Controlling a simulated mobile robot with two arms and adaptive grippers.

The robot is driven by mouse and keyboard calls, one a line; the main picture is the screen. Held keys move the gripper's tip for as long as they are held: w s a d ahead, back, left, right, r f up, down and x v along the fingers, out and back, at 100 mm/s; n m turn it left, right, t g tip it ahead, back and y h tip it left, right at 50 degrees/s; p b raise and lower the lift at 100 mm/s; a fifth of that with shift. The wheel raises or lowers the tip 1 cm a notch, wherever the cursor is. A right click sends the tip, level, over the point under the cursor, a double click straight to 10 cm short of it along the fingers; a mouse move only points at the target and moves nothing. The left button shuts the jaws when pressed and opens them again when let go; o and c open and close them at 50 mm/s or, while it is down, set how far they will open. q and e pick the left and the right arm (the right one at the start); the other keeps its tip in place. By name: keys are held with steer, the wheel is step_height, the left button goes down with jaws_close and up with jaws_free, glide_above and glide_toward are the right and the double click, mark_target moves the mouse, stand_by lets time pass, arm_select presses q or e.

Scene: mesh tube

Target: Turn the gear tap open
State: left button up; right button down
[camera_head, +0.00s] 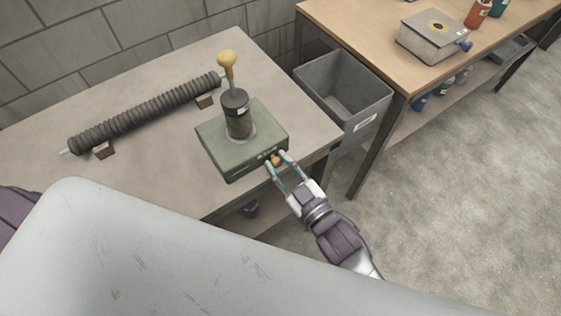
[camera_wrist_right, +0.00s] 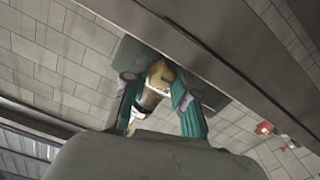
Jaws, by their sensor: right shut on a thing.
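A green box-shaped unit (camera_head: 217,152) sits near the front right of the grey table. A dark cylinder (camera_head: 237,116) with a yellow-knobbed lever (camera_head: 228,62) stands upright on it. A small yellow tap (camera_head: 276,160) is on its front face. My right gripper (camera_head: 277,161) is shut on this tap, with a finger on either side. In the right wrist view the yellow tap (camera_wrist_right: 158,78) lies between the teal fingertips of the gripper (camera_wrist_right: 160,88). My left gripper is not in view; only a bit of purple at the left edge shows.
A dark ribbed tube (camera_head: 145,112) lies on small brown blocks on the table (camera_head: 60,160). A grey bin (camera_head: 343,88) stands between this table and a wooden table (camera_head: 340,14) at the right, which holds a grey box (camera_head: 433,38) with a blue knob. The floor at right is clear.

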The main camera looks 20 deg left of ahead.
stand_by(0.3)
steer(key=c, duration=0.9)
jaws_free()
steer(key=v, duration=1.2)
